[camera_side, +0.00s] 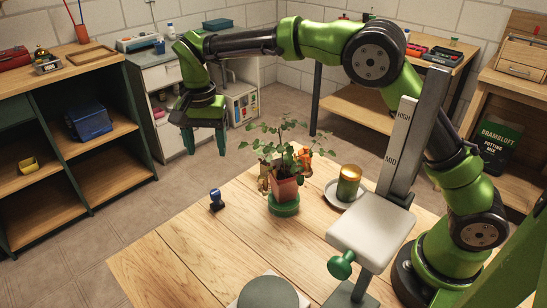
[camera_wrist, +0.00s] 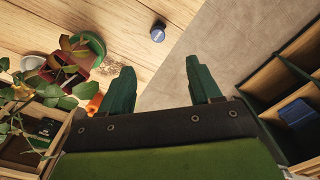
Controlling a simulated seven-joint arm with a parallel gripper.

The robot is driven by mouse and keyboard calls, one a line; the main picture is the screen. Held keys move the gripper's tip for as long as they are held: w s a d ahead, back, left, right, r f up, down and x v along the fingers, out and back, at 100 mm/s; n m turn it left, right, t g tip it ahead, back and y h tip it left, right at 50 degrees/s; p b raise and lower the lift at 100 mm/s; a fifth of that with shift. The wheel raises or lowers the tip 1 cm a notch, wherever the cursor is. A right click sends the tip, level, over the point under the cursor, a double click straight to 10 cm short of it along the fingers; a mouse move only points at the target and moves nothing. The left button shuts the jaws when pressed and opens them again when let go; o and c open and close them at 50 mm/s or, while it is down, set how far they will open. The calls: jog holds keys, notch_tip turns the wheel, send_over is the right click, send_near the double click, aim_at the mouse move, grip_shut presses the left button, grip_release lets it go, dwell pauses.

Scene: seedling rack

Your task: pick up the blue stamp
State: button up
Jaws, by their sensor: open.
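The blue stamp (camera_side: 216,199) stands upright near the back left edge of the wooden table, left of the potted plant. In the wrist view it shows as a small dark blue round top (camera_wrist: 158,32) near the table edge, beyond my fingertips. My gripper (camera_side: 207,150) hangs above and behind the stamp, with its fingers pointing down. In the wrist view the two green fingers of my gripper (camera_wrist: 160,75) are spread wide with nothing between them. The stamp is apart from the fingers.
A white platform (camera_side: 370,228) stands at the right. The table's left part (camera_side: 185,255) is clear.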

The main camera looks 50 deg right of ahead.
aim_at(215, 192)
jog(key=shift+m, duration=0.3)
notch_tip(215, 192, down, 17)
jog(key=shift+s+r, duration=0.1)
jog(key=shift+r, duration=0.1)
jog(key=c, duration=1)
